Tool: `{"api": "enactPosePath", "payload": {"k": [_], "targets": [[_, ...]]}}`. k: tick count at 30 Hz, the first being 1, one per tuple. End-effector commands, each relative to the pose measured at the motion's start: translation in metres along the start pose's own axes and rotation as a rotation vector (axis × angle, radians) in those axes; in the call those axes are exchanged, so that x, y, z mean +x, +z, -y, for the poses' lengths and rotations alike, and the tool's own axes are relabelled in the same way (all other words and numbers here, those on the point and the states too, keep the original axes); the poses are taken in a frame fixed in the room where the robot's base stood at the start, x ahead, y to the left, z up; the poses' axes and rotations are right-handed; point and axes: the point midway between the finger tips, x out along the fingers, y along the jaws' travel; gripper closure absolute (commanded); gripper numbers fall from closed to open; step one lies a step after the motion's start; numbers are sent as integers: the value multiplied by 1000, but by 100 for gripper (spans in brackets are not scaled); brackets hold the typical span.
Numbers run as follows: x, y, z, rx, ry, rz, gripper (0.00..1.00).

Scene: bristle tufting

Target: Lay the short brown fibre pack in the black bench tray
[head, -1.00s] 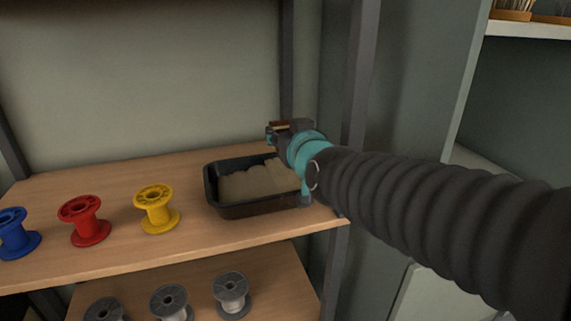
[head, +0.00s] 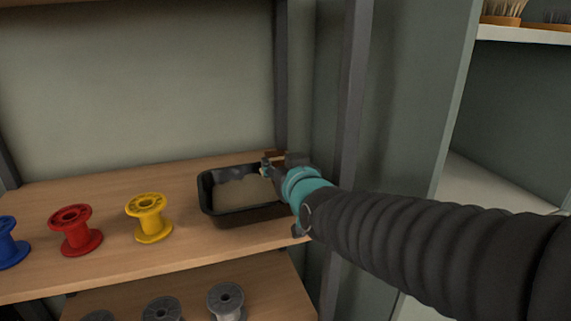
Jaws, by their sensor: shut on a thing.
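My gripper (head: 268,167) is at the right rear of a black tray (head: 240,216) on the wooden shelf. It is shut on a small brown piece, the fibre pack (head: 273,154), of which only a little shows above the jaws. The pack is at about the height of the tray's back rim in the picture; I cannot tell whether it touches the tray. Inside the tray is a pale tan surface (head: 240,195) with a dark, uneven edge at the back. My wrist and arm hide the tray's right end.
Yellow (head: 149,218), red (head: 75,231) and blue (head: 8,243) spools stand left of the tray. Several grey spools (head: 226,301) stand on the shelf below. A dark upright post (head: 352,130) is just right of my gripper. Brushes (head: 502,12) sit on a white shelf, upper right.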

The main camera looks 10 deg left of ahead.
Motion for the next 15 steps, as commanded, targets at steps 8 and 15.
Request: {"api": "enactPosePath", "payload": {"k": [8,15], "targets": [[2,12,0,0,0,8,92],[2,16,0,1,-1,17,37]]}}
